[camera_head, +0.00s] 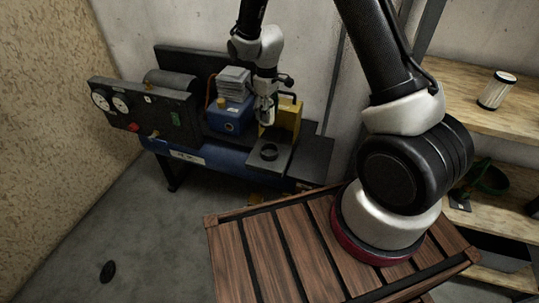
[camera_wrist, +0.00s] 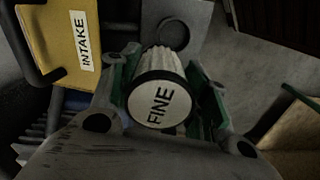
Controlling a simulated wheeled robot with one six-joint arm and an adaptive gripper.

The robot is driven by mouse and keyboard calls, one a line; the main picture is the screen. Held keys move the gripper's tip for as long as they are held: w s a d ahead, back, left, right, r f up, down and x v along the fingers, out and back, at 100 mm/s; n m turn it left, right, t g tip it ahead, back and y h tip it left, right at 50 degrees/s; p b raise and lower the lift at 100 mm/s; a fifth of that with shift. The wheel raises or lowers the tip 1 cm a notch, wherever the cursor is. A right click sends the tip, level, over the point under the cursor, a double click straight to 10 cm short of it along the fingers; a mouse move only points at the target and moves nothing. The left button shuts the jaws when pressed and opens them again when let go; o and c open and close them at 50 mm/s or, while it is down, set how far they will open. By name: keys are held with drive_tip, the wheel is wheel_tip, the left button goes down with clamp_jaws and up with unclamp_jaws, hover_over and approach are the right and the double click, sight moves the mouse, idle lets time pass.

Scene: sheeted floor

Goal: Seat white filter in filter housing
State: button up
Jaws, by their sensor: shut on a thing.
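The white filter (camera_wrist: 160,99) is pleated with a dark rim, and its end cap reads "FINE". My gripper (camera_wrist: 163,84) is shut on it, with green-edged fingers on both sides. In the head view my gripper (camera_head: 268,104) hangs over the bench unit, above and apart from the housing; the filter is small and hard to make out there. The filter housing (camera_head: 269,152) is a dark round ring on a grey plate in front of a yellow bracket. In the wrist view the housing ring (camera_wrist: 172,33) shows beyond the filter, its lower part hidden by it.
The yellow bracket (camera_head: 284,121), labelled "INTAKE", stands right behind the housing. A blue pump (camera_head: 232,113) and a gauge panel (camera_head: 137,108) are to the left. A black disc (camera_head: 107,271) lies on the floor.

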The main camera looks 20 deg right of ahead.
wheel_tip(320, 180, down, 2)
drive_tip(key=s+f+n, duration=0.1)
drive_tip(key=s+n, duration=0.1)
drive_tip(key=s, duration=0.1)
approach(269, 144)
wheel_tip(269, 144, down, 2)
drive_tip(key=s, duration=0.3)
drive_tip(key=f, duration=0.4)
drive_tip(key=shift+a+f, duration=0.3)
drive_tip(key=shift+a, duration=0.05)
drive_tip(key=o, duration=1)
drive_tip(key=shift+f, duration=0.1)
drive_tip(key=shift+o, duration=0.2)
